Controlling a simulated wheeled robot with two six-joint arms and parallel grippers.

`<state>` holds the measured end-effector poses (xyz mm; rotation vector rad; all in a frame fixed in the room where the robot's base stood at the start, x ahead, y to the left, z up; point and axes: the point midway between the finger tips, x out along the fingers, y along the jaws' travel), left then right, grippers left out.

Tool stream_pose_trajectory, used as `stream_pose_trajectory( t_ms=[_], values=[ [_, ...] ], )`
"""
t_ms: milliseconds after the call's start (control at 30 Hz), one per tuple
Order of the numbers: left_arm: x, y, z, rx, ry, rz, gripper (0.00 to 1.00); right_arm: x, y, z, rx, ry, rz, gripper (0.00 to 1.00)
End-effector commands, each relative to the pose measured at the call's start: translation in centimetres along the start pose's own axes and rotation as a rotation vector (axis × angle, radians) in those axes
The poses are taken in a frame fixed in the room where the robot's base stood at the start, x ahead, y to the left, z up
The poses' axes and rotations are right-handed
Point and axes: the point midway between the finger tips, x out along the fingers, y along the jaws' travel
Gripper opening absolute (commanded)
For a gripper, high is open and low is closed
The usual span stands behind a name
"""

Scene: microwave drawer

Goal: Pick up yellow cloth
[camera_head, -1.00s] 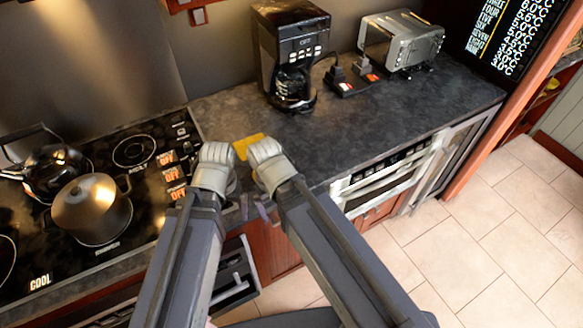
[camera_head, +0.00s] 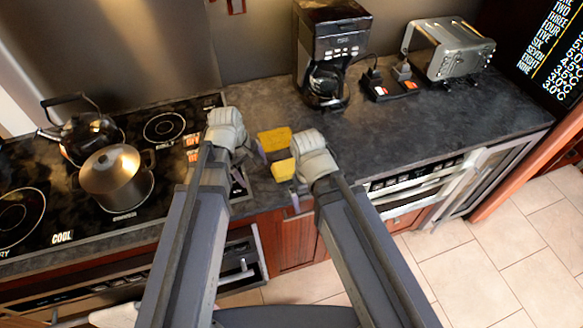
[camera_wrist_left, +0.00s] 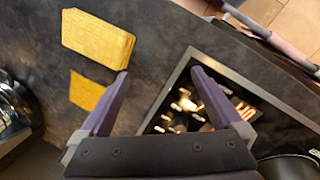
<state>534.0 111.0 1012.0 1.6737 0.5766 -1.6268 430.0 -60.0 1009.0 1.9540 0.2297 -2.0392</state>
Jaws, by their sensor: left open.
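Two yellow pieces lie close together on the dark counter, right of the stove. The flatter one, which looks like the yellow cloth (camera_head: 274,139), is farther back; it also shows in the left wrist view (camera_wrist_left: 86,92). The other is a thicker yellow block (camera_head: 284,170), larger in the left wrist view (camera_wrist_left: 97,38). I cannot be sure which is the cloth. My left gripper (camera_wrist_left: 163,90) is open and empty, over the stove's right edge, with both pieces off to its left in the wrist view. My right gripper (camera_head: 282,172) is beside the thicker block; its jaw state is unclear.
The stove at left holds a pot (camera_head: 115,178) and a kettle (camera_head: 85,135). A coffee maker (camera_head: 332,50) stands behind the yellow pieces, with a power strip (camera_head: 388,84) and a toaster (camera_head: 455,50) to its right. The counter (camera_head: 440,110) at right is clear.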

Motion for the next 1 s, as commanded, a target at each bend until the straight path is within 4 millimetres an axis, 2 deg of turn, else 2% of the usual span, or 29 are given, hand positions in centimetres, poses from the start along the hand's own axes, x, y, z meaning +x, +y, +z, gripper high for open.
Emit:
stream_pose_trajectory(
  t_ms=[100,300,500,767,1000],
  values=[
    [0.2,2.5,0.0,-0.27,-0.039,0.039,1.0,0.0,0.0,0.0,0.0,0.0,0.0,1.0],
    [0.4,6.0,0.9,-0.719,-0.125,0.073,1.0,0.0,0.0,0.0,0.0,0.0,0.0,1.0],
    [0.4,8.0,1.6,-0.991,-0.187,0.074,1.0,0.0,0.0,0.0,0.0,0.0,0.0,1.0],
    [0.5,8.5,1.8,-1.073,-0.206,0.072,1.0,0.0,0.0,0.0,0.0,0.0,0.0,1.0],
    [2.3,8.7,2.0,-1.069,-0.205,0.071,1.0,1.8,-0.2,-0.1,0.001,0.0,0.0,1.0]
  ],
)
